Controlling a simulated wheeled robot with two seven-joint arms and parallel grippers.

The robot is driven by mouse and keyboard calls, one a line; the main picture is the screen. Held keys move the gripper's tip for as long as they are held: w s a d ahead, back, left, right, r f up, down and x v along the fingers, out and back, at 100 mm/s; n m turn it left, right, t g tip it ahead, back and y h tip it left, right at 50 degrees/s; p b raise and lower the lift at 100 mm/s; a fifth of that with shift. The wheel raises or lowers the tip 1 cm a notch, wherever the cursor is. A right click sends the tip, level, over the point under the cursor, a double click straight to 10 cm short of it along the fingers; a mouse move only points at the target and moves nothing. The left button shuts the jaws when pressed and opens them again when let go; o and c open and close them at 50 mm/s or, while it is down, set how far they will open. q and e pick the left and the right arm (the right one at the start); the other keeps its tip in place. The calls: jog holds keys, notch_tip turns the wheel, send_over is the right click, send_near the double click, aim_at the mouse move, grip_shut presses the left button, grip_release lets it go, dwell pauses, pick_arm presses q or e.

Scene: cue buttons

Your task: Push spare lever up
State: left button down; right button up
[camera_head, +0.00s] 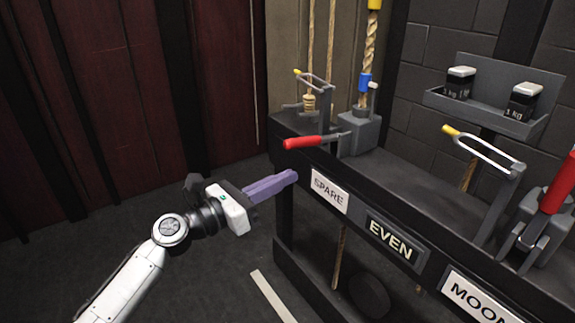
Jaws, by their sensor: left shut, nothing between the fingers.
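The spare lever (304,142) has a red handle and sticks out to the left from a grey bracket (358,133) on the dark bench. It lies close to level, above the white SPARE label (329,191). My left gripper (292,176) is shut and empty. Its purple fingers point right, and their tips appear just below the red handle, left of the SPARE label. I cannot tell whether they touch the lever. My right gripper is not in view.
An EVEN label (391,240) and a MOON label (478,302) run along the bench front. Another red lever (557,186) stands upright at the right. A yellow-tipped fork (482,150) and a weight shelf (480,112) are behind. Open floor lies left of the bench.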

aim_at(316, 141)
pick_arm(q)
jog(key=r, duration=0.1)
jog(key=w+r, duration=0.1)
jog(key=d+r, duration=0.1)
jog(key=r, duration=0.1)
jog(key=shift+w+d, duration=0.1)
jog(key=shift+w, duration=0.2)
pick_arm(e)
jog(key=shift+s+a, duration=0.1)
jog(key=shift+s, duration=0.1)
